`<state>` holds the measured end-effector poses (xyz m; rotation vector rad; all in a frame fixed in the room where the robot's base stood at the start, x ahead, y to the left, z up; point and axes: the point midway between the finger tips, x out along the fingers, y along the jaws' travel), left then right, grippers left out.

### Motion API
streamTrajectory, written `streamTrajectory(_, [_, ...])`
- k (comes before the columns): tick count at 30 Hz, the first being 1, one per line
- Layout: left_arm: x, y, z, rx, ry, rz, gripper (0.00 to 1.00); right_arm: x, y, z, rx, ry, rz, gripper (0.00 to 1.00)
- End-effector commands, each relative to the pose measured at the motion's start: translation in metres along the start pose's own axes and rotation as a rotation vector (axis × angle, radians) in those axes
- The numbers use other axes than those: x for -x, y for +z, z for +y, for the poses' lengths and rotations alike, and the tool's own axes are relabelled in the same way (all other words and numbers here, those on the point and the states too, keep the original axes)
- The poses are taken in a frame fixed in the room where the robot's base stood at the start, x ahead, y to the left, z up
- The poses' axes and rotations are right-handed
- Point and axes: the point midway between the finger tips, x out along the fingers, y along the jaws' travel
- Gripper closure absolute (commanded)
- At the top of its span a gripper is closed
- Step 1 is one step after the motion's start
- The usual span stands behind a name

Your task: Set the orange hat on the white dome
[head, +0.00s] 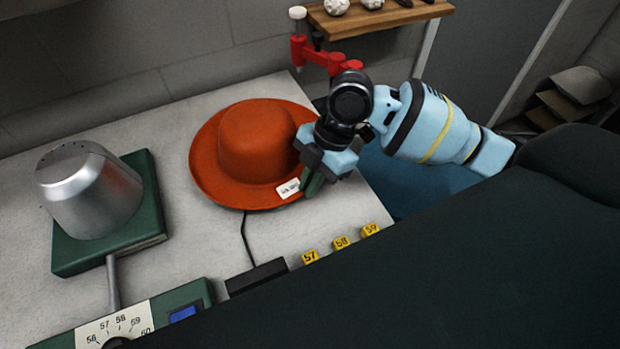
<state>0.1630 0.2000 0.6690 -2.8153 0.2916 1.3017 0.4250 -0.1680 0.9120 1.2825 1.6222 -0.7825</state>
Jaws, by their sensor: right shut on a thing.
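The orange hat (256,140) sits crown up on the pale grey table, near its far right edge. A white tag (288,188) shows on its brim. My right gripper (307,176) is at the right side of the hat, shut on the brim; its fingers partly hide that edge. The dome (88,190) looks silver-grey rather than white. It stands on a green base (147,229) at the left of the table, apart from the hat. My left gripper is not in view.
A dial panel (120,326) with numbers lies at the front left. Small yellow number blocks (341,243) stand along the front right. A red clamp (322,55) and a wooden shelf (375,19) are at the back. The table between dome and hat is clear.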

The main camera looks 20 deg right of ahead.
Motion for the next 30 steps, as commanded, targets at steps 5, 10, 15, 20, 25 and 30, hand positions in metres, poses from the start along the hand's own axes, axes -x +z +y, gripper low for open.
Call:
streamTrajectory(5, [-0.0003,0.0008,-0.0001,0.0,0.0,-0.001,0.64,-0.0031,0.001,0.0,0.001,0.0,0.001,1.0])
streamTrajectory(10, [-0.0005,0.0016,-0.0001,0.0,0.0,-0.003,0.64,-0.0058,0.0021,-0.0002,0.001,0.0,0.001,1.0])
streamTrajectory(15, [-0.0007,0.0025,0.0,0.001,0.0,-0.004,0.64,-0.0085,0.0033,-0.0004,0.001,0.001,0.001,1.0])
streamTrajectory(20, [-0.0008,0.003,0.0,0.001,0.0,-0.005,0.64,-0.0101,0.0041,-0.0004,0.001,0.001,0.001,1.0])
streamTrajectory(25, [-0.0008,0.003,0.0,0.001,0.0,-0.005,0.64,-0.0099,0.0041,-0.0004,0.001,0.001,0.0,0.85])
streamTrajectory(30, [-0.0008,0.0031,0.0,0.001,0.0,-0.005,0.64,-0.0099,0.0041,-0.0004,0.001,0.001,0.0,0.66])
